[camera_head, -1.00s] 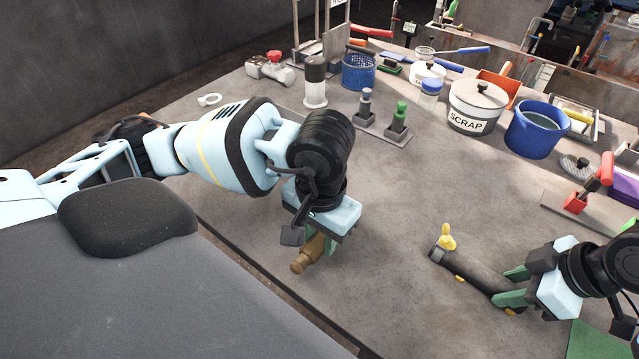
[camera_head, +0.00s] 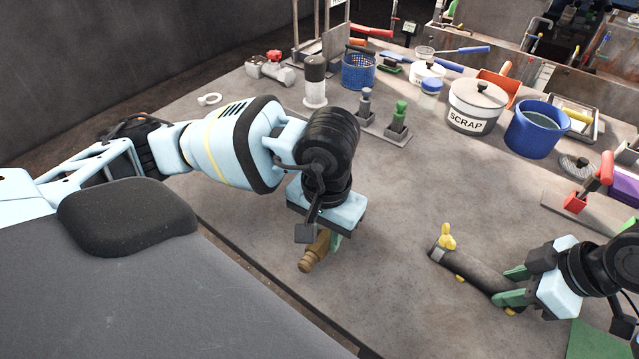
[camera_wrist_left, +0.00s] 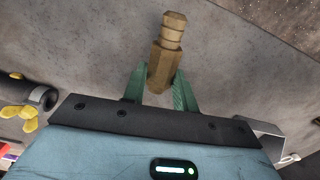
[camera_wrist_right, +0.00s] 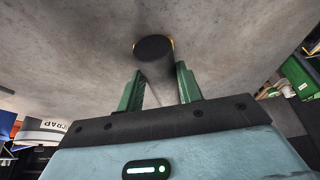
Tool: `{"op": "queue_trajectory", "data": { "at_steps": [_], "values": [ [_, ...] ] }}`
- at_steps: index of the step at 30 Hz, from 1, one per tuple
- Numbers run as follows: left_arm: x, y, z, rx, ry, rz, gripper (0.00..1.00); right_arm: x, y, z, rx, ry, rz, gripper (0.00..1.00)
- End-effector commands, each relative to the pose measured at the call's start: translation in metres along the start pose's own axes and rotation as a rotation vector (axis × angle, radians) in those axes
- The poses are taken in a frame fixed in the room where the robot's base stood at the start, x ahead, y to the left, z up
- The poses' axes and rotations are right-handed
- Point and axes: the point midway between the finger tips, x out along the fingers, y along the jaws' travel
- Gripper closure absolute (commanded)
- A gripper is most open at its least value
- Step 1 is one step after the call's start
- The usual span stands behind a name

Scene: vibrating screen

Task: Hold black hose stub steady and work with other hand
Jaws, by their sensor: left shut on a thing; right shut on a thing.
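The black hose stub (camera_head: 470,276) lies over the grey table at the right of the head view, with a yellow wing-shaped clamp (camera_head: 446,238) at its far end. My right gripper (camera_head: 513,284) is shut on its near end. The right wrist view shows the hose's dark round end (camera_wrist_right: 154,48) beyond the fingers. My left gripper (camera_head: 330,242) is shut on a brass hose fitting (camera_head: 313,254), held apart from the hose, to its left. In the left wrist view the fitting (camera_wrist_left: 168,48) points away from the fingers, its ribbed end outward. The hose end (camera_wrist_left: 40,97) shows at left there.
A white SCRAP pot (camera_head: 474,108), a blue bucket (camera_head: 536,130) and a stand with two grey and green tools (camera_head: 385,128) are at the back. A red-handled clamp (camera_head: 577,200) stands at right. The table's middle is clear.

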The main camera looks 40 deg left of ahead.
Motion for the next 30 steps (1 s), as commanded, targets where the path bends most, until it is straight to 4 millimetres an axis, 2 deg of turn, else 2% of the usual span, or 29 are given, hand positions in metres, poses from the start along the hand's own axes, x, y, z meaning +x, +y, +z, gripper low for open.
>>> {"op": "queue_trajectory", "data": {
  "at_steps": [18,24,30],
  "values": [
    [0.012,0.03,-0.102,-1.121,-0.031,-0.024,0.96,0.0,0.0,0.0,0.0,0.0,0.001,0.84],
    [0.013,0.034,-0.12,-1.338,-0.027,-0.032,0.96,0.0,0.0,0.0,0.0,0.0,0.001,0.84],
    [0.014,0.035,-0.125,-1.402,-0.024,-0.034,0.96,0.0,0.0,0.0,0.0,0.0,0.001,0.84]
  ]
}}
